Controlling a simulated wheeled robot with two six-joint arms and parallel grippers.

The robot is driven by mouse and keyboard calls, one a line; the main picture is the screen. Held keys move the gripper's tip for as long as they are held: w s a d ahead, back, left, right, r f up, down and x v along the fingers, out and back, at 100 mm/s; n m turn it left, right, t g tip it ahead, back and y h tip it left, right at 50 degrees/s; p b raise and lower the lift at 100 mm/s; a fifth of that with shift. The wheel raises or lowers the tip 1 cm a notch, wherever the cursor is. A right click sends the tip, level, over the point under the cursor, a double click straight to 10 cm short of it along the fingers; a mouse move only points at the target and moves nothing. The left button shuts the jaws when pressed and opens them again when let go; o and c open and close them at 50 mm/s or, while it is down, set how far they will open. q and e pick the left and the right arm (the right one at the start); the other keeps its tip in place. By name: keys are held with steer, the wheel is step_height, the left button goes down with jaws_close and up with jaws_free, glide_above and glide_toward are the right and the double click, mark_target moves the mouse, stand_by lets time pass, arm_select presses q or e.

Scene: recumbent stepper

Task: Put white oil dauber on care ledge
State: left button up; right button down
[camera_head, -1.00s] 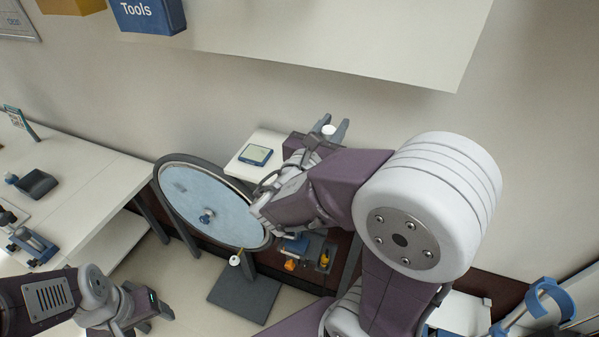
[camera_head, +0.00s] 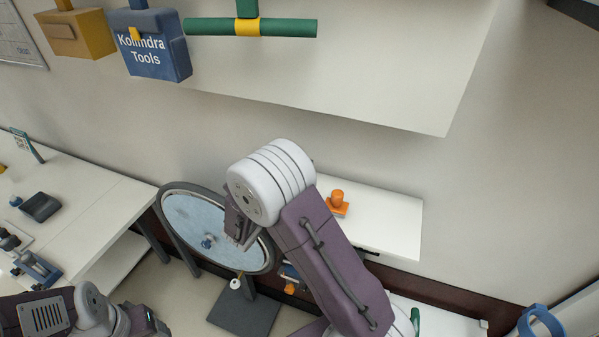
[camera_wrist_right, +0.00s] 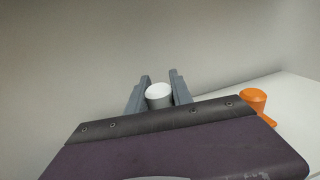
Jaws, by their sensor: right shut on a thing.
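My right gripper (camera_wrist_right: 159,92) is shut on a white round-topped cylinder, the white oil dauber (camera_wrist_right: 159,91), in the right wrist view. Only its top shows between the grey fingers.
An orange knobbed thing (camera_head: 338,203) stands on the ledge, also seen in the right wrist view (camera_wrist_right: 254,102). A large round blue-faced disc (camera_head: 185,222) stands left of my right arm. The ledge's right part is clear.

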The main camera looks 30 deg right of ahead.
steer(key=shift+s+f, duration=0.1)
steer(key=shift+f, duration=0.1)
step_height(320, 180, down, 3)
steer(key=shift+f+p, duration=0.2)
steer(key=shift+p, duration=0.5)
steer(key=shift+f, duration=0.15)
steer(key=shift+f+b, duration=0.2)
steer(key=shift+b, duration=0.1)
steer(key=c, duration=1.1)
jaws_free()
steer(key=shift+r, duration=0.1)
